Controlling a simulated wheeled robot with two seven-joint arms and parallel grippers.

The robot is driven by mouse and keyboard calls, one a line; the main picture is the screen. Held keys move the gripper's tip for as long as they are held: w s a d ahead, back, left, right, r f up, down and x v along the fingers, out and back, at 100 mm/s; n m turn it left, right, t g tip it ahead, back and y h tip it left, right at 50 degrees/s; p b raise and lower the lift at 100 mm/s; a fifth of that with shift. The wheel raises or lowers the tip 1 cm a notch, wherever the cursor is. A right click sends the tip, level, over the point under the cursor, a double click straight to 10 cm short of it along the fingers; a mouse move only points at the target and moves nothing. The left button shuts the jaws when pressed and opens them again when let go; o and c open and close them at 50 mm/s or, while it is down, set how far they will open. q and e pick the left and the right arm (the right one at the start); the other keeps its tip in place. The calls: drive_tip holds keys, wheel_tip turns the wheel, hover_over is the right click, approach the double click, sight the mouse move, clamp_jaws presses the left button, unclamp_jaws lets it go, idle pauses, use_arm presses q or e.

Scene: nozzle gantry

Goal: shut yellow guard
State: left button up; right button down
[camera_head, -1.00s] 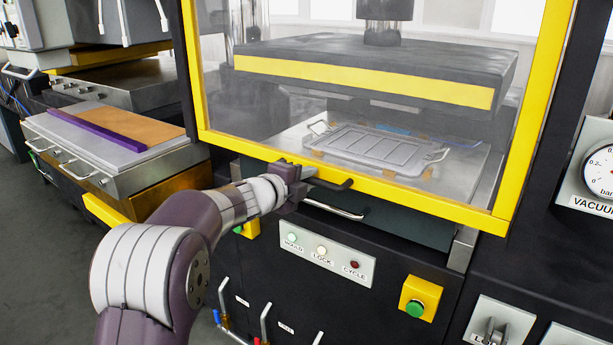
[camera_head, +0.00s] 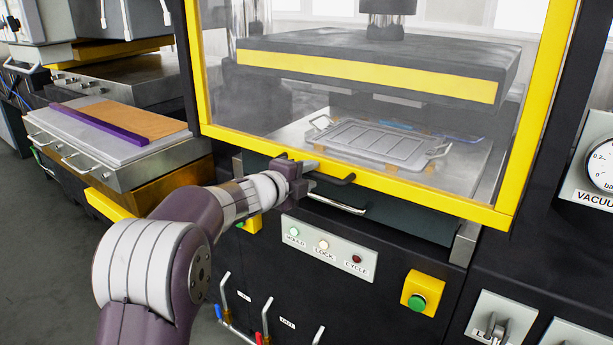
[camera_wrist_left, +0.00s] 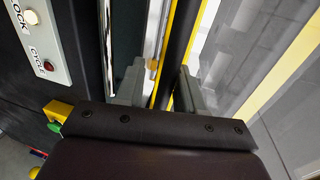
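The yellow guard (camera_head: 410,195) is a clear panel in a yellow frame at the front of the press in the head view. Its lower bar hangs in front of the mould bed, a little above the silver rail. A black handle (camera_head: 337,180) is on that lower bar. My left gripper (camera_head: 309,174) is at the left end of this handle. In the left wrist view, the fingers (camera_wrist_left: 160,88) stand apart with a dark bar between them, and slim gaps show beside it. A firm grip is not visible. My right gripper is not in view.
Behind the guard, a grey mould tray (camera_head: 380,144) lies under the raised press plate (camera_head: 380,70). Below are a silver rail handle (camera_head: 336,204), a lamp panel (camera_head: 328,248) and a green button (camera_head: 416,301). A side bench (camera_head: 100,150) stands left.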

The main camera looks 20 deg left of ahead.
use_arm(q)
drive_tip(key=v, duration=1.2)
drive_tip(key=shift+s, duration=0.35)
drive_tip(key=shift+a, duration=0.1)
